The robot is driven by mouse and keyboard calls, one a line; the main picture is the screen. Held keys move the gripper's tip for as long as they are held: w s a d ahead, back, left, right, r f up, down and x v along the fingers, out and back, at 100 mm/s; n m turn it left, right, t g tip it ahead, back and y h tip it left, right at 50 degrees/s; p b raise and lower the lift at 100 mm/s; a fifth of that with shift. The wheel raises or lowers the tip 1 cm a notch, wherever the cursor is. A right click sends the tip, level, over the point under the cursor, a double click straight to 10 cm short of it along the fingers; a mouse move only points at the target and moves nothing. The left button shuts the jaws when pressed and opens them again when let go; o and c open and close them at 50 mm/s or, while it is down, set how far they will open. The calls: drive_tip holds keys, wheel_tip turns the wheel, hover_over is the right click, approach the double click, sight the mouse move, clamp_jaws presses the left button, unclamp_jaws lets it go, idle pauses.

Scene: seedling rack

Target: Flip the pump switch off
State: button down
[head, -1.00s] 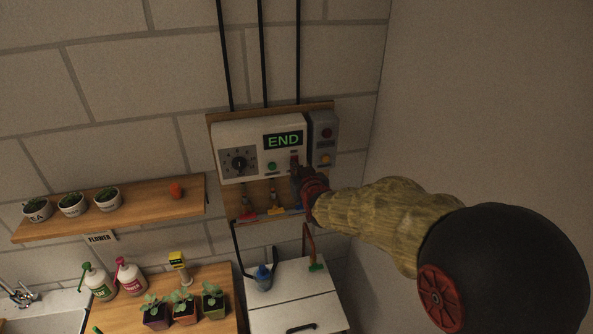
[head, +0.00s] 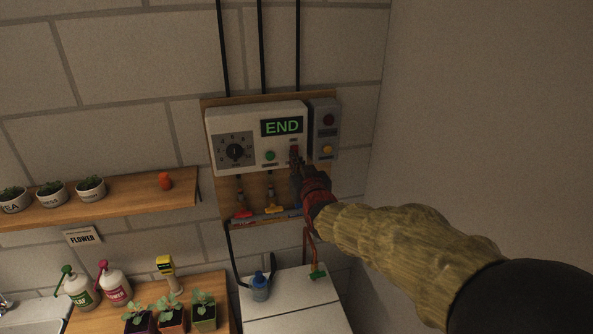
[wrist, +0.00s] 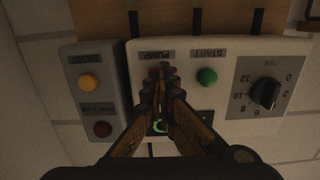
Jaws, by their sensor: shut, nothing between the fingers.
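The white control box (head: 213,148) hangs on a wooden board and shows END in green on its display (head: 282,127). The red pump switch (head: 294,149) sits below the display, right of a green button (head: 270,155). My gripper (head: 295,165) is shut and empty, its tips just below or at the switch. In the wrist view, which is upside down, the PUMP label (wrist: 154,56) shows beyond the fingertips (wrist: 162,74). The fingers hide most of the switch there, so I cannot tell its position or whether they touch it.
A grey box (head: 324,135) with a red and an amber button adjoins the control box on the right. A dial (head: 235,152) is on the left. Coloured valves (head: 275,209) on pipes sit below. A shelf (head: 120,206) with pots is further left.

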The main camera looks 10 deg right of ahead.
drive_tip(key=shift+f+t+b, duration=0.35)
drive_tip(key=shift+t+b, duration=0.15)
drive_tip(key=shift+b, duration=1.4)
drive_tip(key=shift+w+r, duration=0.1)
drive_tip(key=shift+r, duration=0.1)
drive_tip(key=shift+b, duration=0.3)
